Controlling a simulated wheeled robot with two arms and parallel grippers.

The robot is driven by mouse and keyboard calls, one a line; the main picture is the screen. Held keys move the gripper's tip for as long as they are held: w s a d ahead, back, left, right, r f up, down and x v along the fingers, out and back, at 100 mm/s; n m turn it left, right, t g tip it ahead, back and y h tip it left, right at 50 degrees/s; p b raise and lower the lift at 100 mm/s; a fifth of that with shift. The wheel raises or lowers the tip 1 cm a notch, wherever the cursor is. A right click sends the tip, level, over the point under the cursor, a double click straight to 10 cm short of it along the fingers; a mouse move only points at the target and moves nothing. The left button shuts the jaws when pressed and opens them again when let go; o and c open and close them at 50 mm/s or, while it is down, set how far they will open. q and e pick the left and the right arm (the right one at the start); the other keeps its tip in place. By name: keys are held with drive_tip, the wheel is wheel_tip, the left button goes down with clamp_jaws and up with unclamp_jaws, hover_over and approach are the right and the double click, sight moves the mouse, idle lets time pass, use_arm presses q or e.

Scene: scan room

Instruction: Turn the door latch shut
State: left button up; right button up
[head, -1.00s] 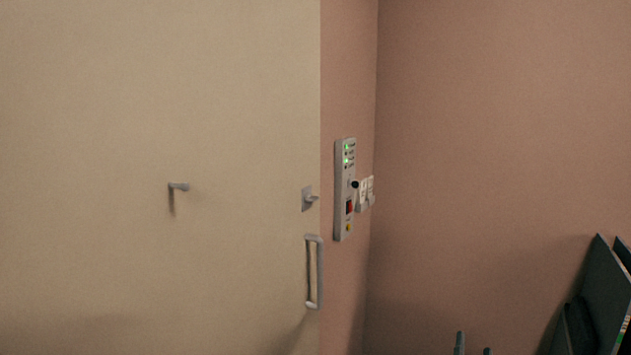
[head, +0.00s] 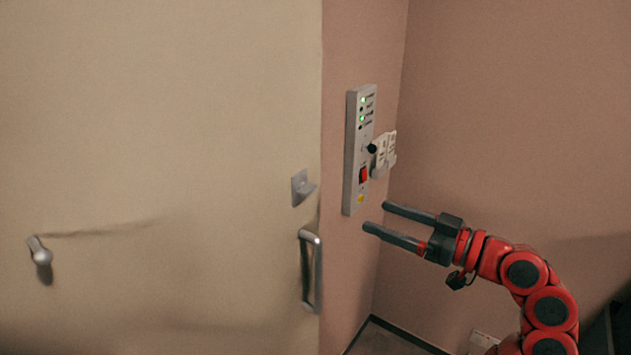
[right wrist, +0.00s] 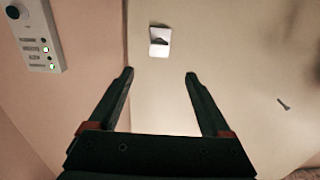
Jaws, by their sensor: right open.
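The door latch (head: 302,188) is a small grey plate with a turn piece on it, near the right edge of the beige door (head: 160,120), above the pull handle. It also shows in the right wrist view (right wrist: 159,41), just beyond the fingertips and between their lines. My right gripper (head: 376,216) is open and empty. In the head view it is right of the latch and a little lower, pointing left; in the wrist view its fingertips (right wrist: 159,73) are apart from the latch. My left gripper is not in view.
A grey pull handle (head: 317,270) is below the latch. A control panel (head: 352,178) with lights and a red switch is on the pink wall beside the door, with white switches (head: 385,150) behind it. A hook (head: 40,252) sticks out at the door's left.

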sight(312, 191)
drive_tip(key=p+x, duration=0.5)
drive_tip(key=x, duration=1)
drive_tip(key=shift+a+p, duration=0.2)
drive_tip(key=shift+p, duration=0.2)
drive_tip(key=shift+w+a, duration=0.25)
drive_tip(key=shift+w, duration=0.1)
drive_tip(key=shift+c, duration=0.3)
clamp_jaws()
